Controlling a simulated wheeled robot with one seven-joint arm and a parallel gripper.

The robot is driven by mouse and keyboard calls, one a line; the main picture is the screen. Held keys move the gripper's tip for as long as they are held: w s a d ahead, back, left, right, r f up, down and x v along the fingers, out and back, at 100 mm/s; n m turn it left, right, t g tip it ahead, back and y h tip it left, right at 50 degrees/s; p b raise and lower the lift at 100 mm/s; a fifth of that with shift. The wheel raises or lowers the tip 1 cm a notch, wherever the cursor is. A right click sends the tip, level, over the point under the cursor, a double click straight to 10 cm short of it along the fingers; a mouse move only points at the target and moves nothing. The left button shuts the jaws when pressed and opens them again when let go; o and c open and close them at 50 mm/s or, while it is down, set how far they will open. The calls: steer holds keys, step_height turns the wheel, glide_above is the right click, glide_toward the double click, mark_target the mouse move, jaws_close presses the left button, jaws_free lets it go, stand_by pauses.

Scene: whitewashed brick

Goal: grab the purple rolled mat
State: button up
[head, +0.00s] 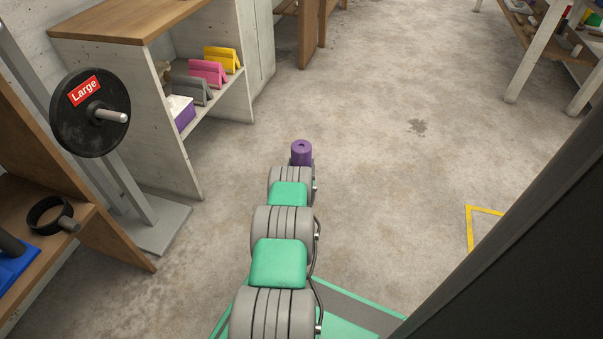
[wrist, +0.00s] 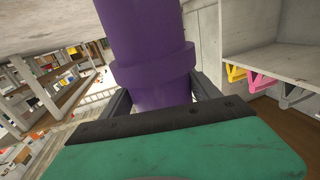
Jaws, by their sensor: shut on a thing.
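The purple rolled mat (head: 301,153) shows at the far end of my outstretched arm in the head view, with its round end facing up. In the wrist view the purple rolled mat (wrist: 147,50) is large and close, a cylinder with a thicker band around it. My gripper (wrist: 160,98) has its dark fingers on both sides of the mat and is shut on it. In the head view the arm hides most of the gripper and the lower part of the mat.
A shelf unit (head: 128,95) stands at the left, holding yellow, pink and grey folded items and a purple box (head: 182,112). A black weight plate (head: 90,112) sits on a rack post in front of it. The concrete floor (head: 390,170) is clear to the right.

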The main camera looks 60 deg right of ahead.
steer(key=c, duration=0.9)
steer(key=shift+c, duration=0.6)
steer(key=shift+r, duration=0.15)
